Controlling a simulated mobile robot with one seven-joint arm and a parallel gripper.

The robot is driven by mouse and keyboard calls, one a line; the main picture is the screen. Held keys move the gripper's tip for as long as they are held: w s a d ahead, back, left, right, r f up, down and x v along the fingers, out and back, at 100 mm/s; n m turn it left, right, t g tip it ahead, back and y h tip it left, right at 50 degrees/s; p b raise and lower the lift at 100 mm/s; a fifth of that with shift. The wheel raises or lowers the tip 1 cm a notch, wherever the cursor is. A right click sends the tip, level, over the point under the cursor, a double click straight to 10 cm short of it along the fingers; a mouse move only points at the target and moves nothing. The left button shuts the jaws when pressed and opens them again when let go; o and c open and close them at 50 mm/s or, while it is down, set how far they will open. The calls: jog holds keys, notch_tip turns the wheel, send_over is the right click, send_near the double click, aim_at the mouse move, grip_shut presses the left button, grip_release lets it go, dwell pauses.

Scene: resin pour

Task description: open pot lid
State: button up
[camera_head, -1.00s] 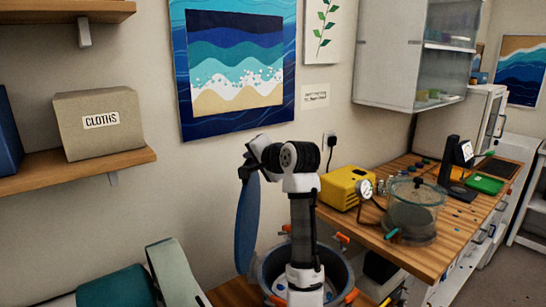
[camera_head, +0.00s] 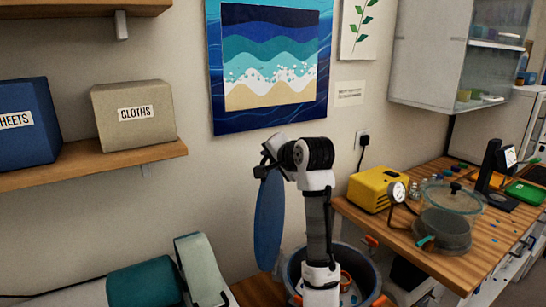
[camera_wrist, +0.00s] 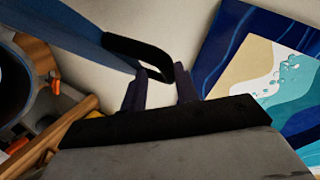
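The pot (camera_head: 294,267) is a wide grey vessel with orange clamps around its rim, low in the head view behind my arm. It stands open, with some orange and pale items inside, partly hidden by my arm. The blue pot lid (camera_head: 269,222) hangs on edge from my gripper (camera_head: 266,168), left of the pot and apart from it. In the wrist view, the fingers of my gripper (camera_wrist: 160,70) close around the lid's black handle (camera_wrist: 135,48). The lid's blue body (camera_wrist: 60,25) runs to the upper left. The pot also shows at the left edge (camera_wrist: 12,90).
A wooden bench (camera_head: 440,262) at right holds a yellow pump (camera_head: 377,189), a gauge and a glass chamber (camera_head: 442,230). A wall shelf (camera_head: 85,168) at left carries blue and CLOTHS boxes (camera_head: 134,115). A teal roll (camera_head: 145,284) lies lower left.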

jog(key=b+v, duration=0.4)
jog(key=v, duration=0.9)
jog(key=shift+s, duration=0.35)
jog(key=shift+r, duration=0.15)
jog(key=shift+d, duration=0.1)
